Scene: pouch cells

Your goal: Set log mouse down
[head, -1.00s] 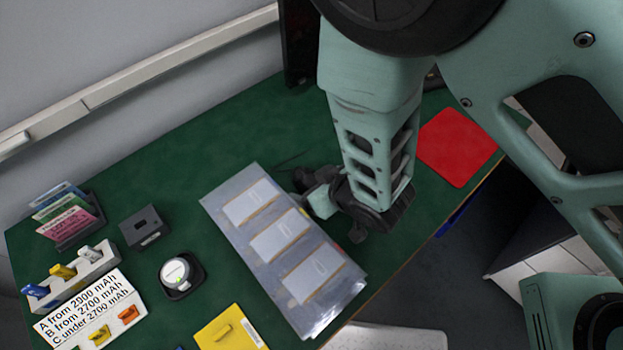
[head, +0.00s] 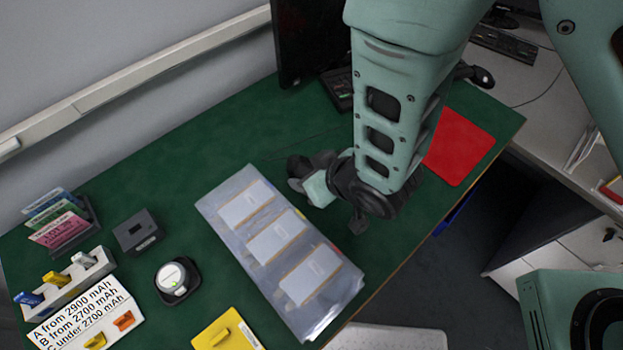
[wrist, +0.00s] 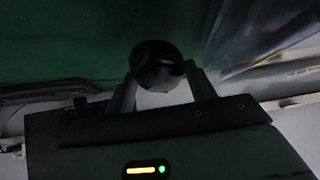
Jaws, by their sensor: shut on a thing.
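My gripper (wrist: 161,76) is shut on a dark, rounded, glossy thing, which I take to be the log mouse (wrist: 157,62), held between two pale fingers in the wrist view. In the head view my gripper (head: 312,183) is over the green mat, just beyond the far right edge of the clear sheet of pouch cells. The dark shape at its end is partly hidden, and I cannot tell whether it touches the mat.
The clear sheet (head: 232,250) with pouch cells lies close to my gripper. A red pad (head: 459,146) is to the right. A keyboard (head: 338,88) and monitor (head: 312,40) stand at the back. A round white device (head: 172,277) sits at left. Green mat (head: 210,145) behind the sheet is clear.

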